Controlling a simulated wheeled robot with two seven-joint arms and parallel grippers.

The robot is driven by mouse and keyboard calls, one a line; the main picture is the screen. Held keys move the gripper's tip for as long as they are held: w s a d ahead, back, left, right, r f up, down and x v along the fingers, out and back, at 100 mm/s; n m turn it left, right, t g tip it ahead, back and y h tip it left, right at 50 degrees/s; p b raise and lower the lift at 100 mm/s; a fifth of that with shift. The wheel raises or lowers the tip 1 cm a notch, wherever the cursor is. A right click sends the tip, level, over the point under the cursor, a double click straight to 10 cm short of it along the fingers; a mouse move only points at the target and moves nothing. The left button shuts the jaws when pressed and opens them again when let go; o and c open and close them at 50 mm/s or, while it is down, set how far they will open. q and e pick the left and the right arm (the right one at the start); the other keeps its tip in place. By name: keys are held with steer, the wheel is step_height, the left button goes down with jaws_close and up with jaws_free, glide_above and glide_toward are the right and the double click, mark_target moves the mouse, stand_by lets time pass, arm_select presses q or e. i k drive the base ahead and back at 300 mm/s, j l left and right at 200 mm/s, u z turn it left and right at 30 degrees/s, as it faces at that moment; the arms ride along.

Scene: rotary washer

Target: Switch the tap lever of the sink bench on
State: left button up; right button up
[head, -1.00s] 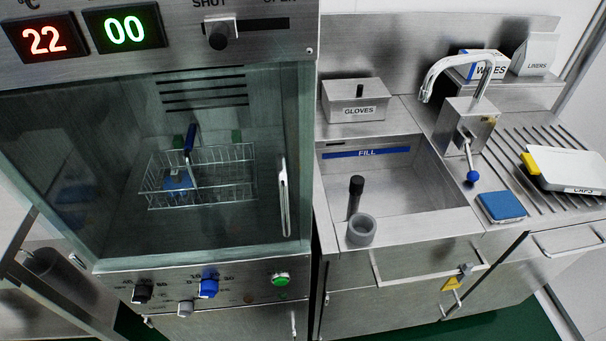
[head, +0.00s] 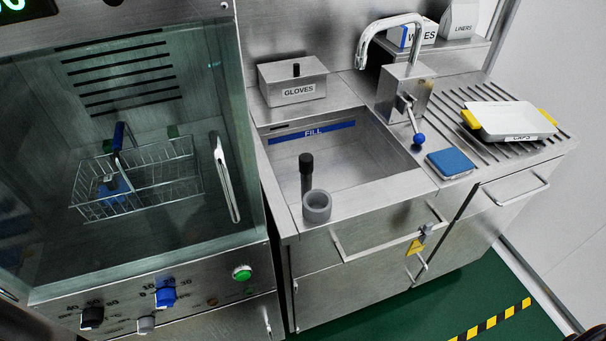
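The sink bench (head: 410,212) stands at the middle right in the head view. Its tap (head: 390,30) has a curved chrome spout over the basin and a square steel body (head: 396,92). The tap lever (head: 410,115) is a thin rod on the front of that body, slanting downward, with a blue ball (head: 418,139) at its end. No water shows below the spout. Neither gripper is identifiable in this view; a dark shape is cut off at the bottom right corner.
A grey cup (head: 317,207) and black cylinder stand at the basin's front left. A blue sponge (head: 450,164) lies right of the lever. The glass-fronted washer (head: 150,150) fills the left.

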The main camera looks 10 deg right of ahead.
mark_target(419, 138)
steer(key=l+u, duration=0.25)
steer(key=l, duration=2.35)
